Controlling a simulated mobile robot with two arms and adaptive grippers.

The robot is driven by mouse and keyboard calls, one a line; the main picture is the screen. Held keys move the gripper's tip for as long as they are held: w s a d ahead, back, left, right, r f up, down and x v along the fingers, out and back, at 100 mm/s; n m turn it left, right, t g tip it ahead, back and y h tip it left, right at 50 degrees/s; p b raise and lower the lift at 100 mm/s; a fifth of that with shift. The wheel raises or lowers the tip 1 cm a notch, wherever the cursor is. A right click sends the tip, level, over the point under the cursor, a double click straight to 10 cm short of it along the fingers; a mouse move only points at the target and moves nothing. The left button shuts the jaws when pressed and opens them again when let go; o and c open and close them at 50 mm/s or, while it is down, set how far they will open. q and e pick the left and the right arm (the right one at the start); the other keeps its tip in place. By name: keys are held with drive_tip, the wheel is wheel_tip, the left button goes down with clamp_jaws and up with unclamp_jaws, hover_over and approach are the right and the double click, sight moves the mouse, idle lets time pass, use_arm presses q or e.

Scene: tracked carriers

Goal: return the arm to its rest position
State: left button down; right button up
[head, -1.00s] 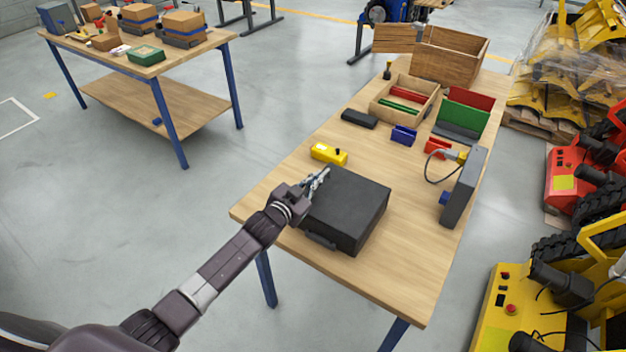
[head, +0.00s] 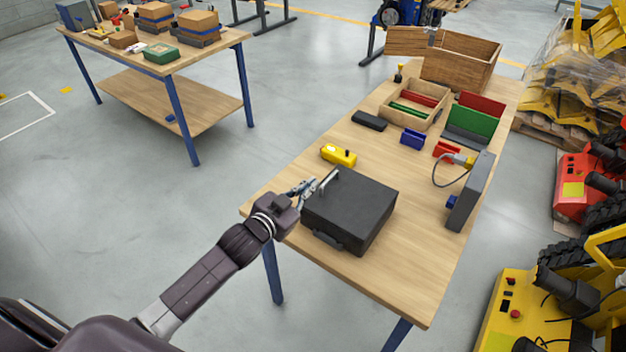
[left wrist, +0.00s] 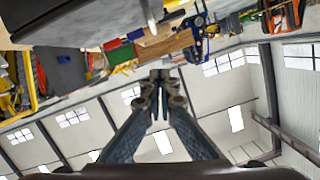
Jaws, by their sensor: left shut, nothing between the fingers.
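My left arm comes in from the lower left in the head view. The view is upside down, with the ceiling below and the wooden table (left wrist: 50,40) above. The head view does not show clearly whether the gripper touches the case. My right gripper is not in view.
Yellow machinery (head: 505,310) stands on the right. Floor left of the table is open.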

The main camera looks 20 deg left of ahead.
use_arm(q)
drive_tip(key=s+d+f+n+g+y, duration=0.1)
drive_tip(key=s+f+g, duration=0.25)
drive_tip(key=s, duration=0.75)
drive_tip(key=s+d+f+n+g+y, duration=0.1)
drive_tip(key=s+f+n+g, duration=0.2)
drive_tip(key=s, duration=0.8)
drive_tip(key=s+f+g+y, duration=0.1)
drive_tip(key=s+f+g, duration=0.3)
drive_tip(key=s, duration=0.8)
wheel_tip(320, 180, down, 27)
drive_tip(key=s+g+b, duration=0.2)
drive_tip(key=g, duration=0.1)
drive_tip(key=s+a+f, duration=0.2)
drive_tip(key=s+f, duration=1.5)
drive_tip(key=shift+s+a+f+m+g+b, duration=0.15)
drive_tip(key=shift+a+f+m+g+b, duration=0.1)
drive_tip(key=shift+f+m+g+b, duration=0.15)
